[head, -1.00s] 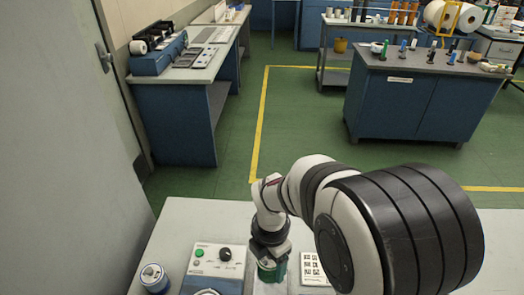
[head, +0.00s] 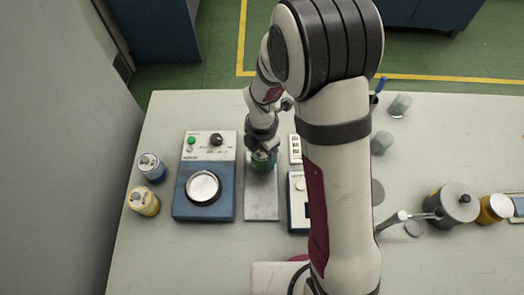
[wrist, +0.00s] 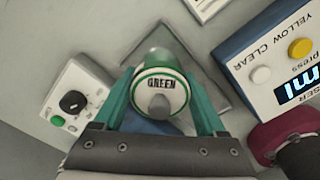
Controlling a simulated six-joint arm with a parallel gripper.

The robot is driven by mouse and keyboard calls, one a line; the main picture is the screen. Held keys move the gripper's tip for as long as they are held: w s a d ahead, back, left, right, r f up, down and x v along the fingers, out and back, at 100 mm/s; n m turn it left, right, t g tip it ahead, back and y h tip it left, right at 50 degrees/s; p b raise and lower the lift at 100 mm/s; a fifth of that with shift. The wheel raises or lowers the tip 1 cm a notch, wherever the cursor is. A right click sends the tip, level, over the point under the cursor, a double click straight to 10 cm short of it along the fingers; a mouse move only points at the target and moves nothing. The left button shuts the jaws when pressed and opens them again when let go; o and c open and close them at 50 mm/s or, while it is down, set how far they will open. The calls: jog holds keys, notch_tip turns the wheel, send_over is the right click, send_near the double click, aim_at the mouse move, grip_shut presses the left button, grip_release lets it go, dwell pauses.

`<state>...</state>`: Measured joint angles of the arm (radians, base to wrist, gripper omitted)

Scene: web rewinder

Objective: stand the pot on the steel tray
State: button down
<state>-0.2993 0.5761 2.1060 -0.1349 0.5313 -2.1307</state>
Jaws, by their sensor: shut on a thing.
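The pot (wrist: 160,82) is round with a white lid marked GREEN, a grey knob and a green rim. My gripper (head: 263,153) is shut on the pot, with a green finger on each side of it in the wrist view (wrist: 163,105). The steel tray (head: 262,202) is a flat grey plate on the bench, between two blue devices. The pot is upright over the tray's far end. The tray's edge also shows behind the pot in the wrist view (wrist: 205,65). Whether the pot's base touches the tray is hidden.
A blue device with a round steel plate (head: 203,188) stands left of the tray. A blue dispenser (head: 298,205) stands close on the right, partly behind my arm. Blue (head: 151,167) and yellow (head: 144,199) pots stand far left. A lidded grey pot (head: 453,205) stands right.

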jog(key=shift+f, duration=0.4)
grip_release()
jog(key=shift+r, duration=0.1)
dwell(0.4)
notch_tip(320, 180, up, 11)
jog(key=shift+f, duration=0.1)
dwell(0.6)
